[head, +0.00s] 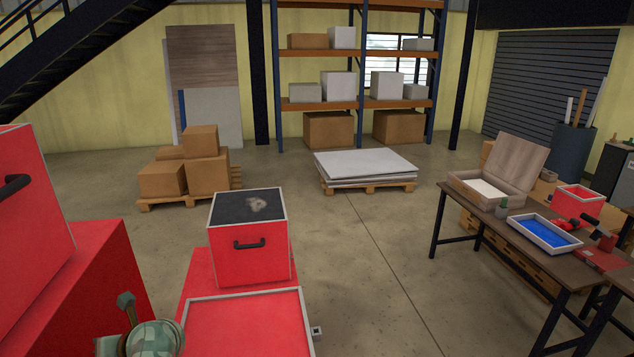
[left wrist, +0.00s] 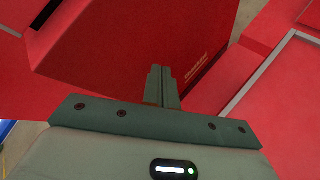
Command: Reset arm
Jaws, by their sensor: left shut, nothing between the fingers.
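My left gripper (left wrist: 162,78) is shut and empty in the left wrist view. Its two fingers lie together in front of a large red surface (left wrist: 120,45) and seem apart from it, though the gap is hard to judge. Part of my left arm shows at the bottom left of the head view, beside the red boxes. My right gripper is in neither view.
A red box with a black top (head: 248,245) and a red tray-like lid (head: 250,325) stand close in front. Large red cases (head: 85,285) fill the left. A work table (head: 490,225) with an open wooden box (head: 490,190) stands right. The middle floor is clear.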

